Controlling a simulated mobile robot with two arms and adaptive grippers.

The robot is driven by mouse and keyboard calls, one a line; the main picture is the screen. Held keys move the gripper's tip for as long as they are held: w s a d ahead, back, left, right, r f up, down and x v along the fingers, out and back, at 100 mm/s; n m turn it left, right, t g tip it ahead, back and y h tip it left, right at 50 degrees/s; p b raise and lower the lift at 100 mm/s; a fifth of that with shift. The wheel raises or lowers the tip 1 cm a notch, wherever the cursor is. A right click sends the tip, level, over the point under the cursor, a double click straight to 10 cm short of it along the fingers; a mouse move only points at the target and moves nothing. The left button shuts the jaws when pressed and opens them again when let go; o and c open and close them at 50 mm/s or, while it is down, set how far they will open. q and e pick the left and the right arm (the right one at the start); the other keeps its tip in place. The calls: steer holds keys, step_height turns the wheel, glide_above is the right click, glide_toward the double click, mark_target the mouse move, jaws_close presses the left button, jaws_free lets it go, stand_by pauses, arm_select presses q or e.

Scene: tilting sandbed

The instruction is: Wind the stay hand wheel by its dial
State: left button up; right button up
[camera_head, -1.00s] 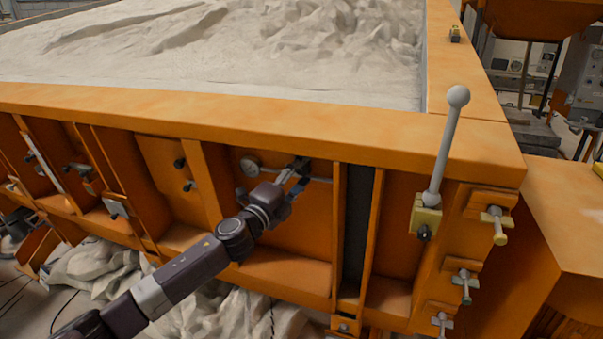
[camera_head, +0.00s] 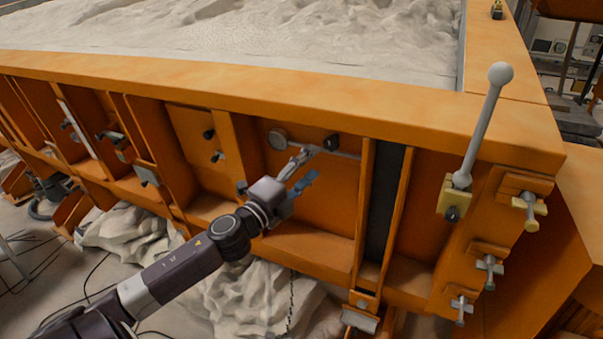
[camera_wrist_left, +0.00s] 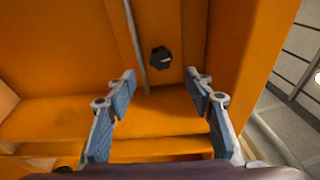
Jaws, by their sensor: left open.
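A small black knob (camera_head: 331,142) is on the same panel, just above the rod. My left gripper (camera_head: 308,167) is open and empty in front of the panel, below the rod. In the left wrist view the gripper (camera_wrist_left: 160,76) has its fingers spread, with the black knob (camera_wrist_left: 160,60) beyond the gap and the rod just left of it. My right gripper is not in view.
The sandbed's orange rim (camera_head: 250,92) runs above the panel. Upright ribs flank this bay, with a dark strip (camera_head: 388,200) to its right. A lever with a white ball (camera_head: 501,74) and clamp screws (camera_head: 489,265) stand farther right. Crumpled pale sheeting (camera_head: 255,300) lies below.

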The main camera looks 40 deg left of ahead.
arm_select(q)
steer(key=s, duration=0.3)
steer(key=shift+f, duration=0.2)
stand_by(0.4)
